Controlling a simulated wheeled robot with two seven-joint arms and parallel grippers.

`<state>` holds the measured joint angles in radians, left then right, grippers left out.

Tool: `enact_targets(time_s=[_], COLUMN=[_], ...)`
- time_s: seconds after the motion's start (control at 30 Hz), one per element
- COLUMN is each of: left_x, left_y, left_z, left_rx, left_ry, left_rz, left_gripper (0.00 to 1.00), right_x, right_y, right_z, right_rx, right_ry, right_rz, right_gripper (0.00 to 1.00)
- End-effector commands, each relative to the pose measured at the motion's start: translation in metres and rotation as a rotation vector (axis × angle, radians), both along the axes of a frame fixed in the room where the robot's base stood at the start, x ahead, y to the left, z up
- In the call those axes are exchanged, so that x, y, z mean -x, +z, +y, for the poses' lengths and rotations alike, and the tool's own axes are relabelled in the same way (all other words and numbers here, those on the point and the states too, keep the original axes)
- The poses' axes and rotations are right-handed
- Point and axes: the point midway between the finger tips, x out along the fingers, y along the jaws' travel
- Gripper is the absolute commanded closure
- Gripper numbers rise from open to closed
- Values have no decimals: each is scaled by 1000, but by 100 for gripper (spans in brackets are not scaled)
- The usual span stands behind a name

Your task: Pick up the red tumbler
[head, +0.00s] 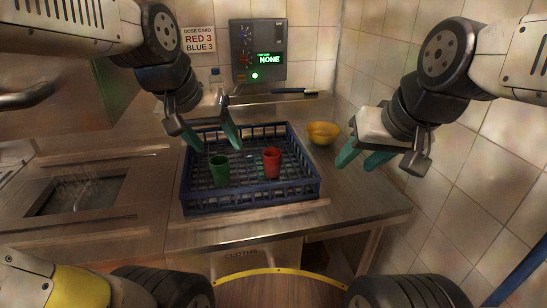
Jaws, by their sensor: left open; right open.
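The red tumbler (271,163) stands upright in the right half of a blue dish rack (252,203) on the steel counter. A green tumbler (219,171) stands in the left half of the same rack. My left gripper (213,143) is open and empty above the rack's back left part, up and to the left of the red tumbler. My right gripper (359,165) is open and empty to the right of the rack, apart from the red tumbler.
A yellow bowl (322,132) sits on the counter behind and right of the rack. A control box (258,52) reading "NONE" and a dose card (199,40) are on the tiled wall. A steel sink (75,195) lies at left. A dark-handled brush (295,92) lies on the back ledge.

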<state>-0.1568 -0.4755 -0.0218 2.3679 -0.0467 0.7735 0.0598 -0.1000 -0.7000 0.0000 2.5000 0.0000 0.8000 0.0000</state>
Motion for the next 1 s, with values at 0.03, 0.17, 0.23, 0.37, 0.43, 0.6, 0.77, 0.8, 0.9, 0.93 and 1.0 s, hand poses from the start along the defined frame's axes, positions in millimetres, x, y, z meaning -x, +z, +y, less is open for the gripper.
enact_targets(time_s=[0.03, 0.17, 0.23, 0.37, 0.43, 0.6, 0.77, 0.8, 0.9, 0.93, 1.0], left_x=[-21, -72, -99, -146, -169, -207, -222, -224, -227, -227, -229], left_y=[-5, -18, -30, -60, -79, -121, -142, -145, -154, -157, -165], left_z=[-6, -21, -32, -55, -68, -95, -107, -108, -109, -109, -109], left_rx=[-9, -34, -51, -88, -109, -155, -175, -177, -179, -179, -179], left_ry=[-9, -17, -22, -32, -38, -53, -58, -58, -59, -58, -58], left_rz=[29, 75, 99, 141, 160, 190, 200, 202, 203, 204, 203], left_gripper=[26, 26, 26, 26, 26, 26, 26, 26, 26, 26, 26], right_x=[0, 0, 0, 0, 0, 0, 0, 0, 0, 0, 0], right_y=[0, 0, 0, 0, 0, 0, 0, 0, 0, 0, 0], right_z=[0, 0, 0, 0, 0, 0, 0, 0, 0, 0, 0], right_rx=[0, 0, 0, 0, 0, 0, 0, 0, 0, 0, 0], right_ry=[0, 0, 0, 0, 0, 0, 0, 0, 0, 0, 0], right_rz=[0, 0, 0, 0, 0, 0, 0, 0, 0, 0, 0], right_gripper=[57, 57, 57, 57, 57, 57, 57, 57, 57, 57, 57])
